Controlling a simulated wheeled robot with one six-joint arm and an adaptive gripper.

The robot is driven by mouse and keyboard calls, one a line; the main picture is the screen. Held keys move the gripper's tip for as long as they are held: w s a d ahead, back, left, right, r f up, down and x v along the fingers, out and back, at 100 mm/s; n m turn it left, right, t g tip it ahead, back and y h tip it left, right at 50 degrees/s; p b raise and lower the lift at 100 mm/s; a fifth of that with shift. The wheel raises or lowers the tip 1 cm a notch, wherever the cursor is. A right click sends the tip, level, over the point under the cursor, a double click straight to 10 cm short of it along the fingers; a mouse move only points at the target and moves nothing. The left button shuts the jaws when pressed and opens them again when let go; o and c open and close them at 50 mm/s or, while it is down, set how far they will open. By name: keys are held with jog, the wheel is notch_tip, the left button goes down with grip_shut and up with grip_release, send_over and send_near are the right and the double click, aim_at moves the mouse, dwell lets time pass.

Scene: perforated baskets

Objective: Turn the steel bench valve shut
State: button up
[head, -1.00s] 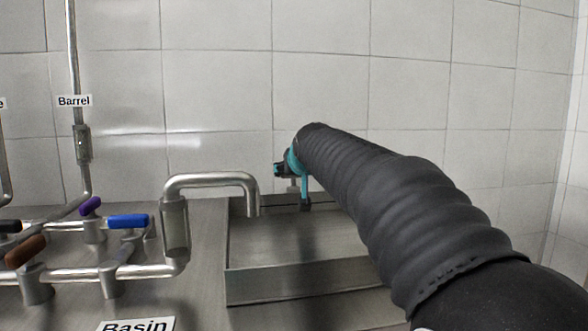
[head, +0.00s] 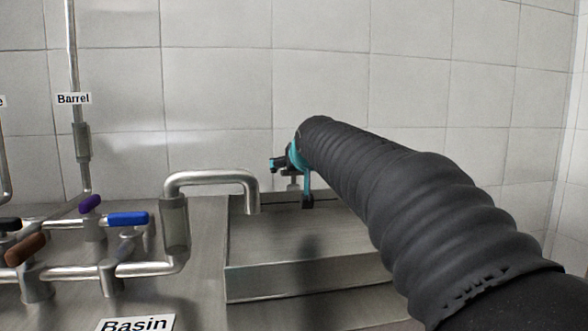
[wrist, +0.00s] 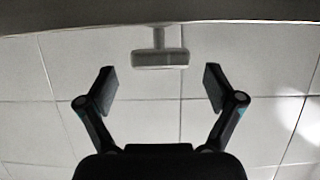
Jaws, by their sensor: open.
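The steel bench valve shows in the wrist view as a pale grey bar handle (wrist: 160,60) on a short stem, joined to a grey surface along the top edge. My gripper (wrist: 160,82) is open and empty, its two black fingers spread wide to either side and just short of the handle. In the head view my gripper (head: 290,182) is small, black and teal, at the far end of my dark ribbed arm, over the back of the steel bench. A small grey piece shows between its fingers there; my arm and gripper hide most of that spot.
Left of my gripper are a bent steel spout (head: 210,180) and pipes with blue (head: 128,219), purple (head: 90,204), brown (head: 26,250) and black handles. Labels read Barrel (head: 74,99) and Basin (head: 136,325). A tiled wall (head: 330,75) stands close behind.

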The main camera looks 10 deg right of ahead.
jog(key=v, duration=0.9)
jog(key=shift+s, duration=0.35)
jog(key=shift+s+r, duration=0.1)
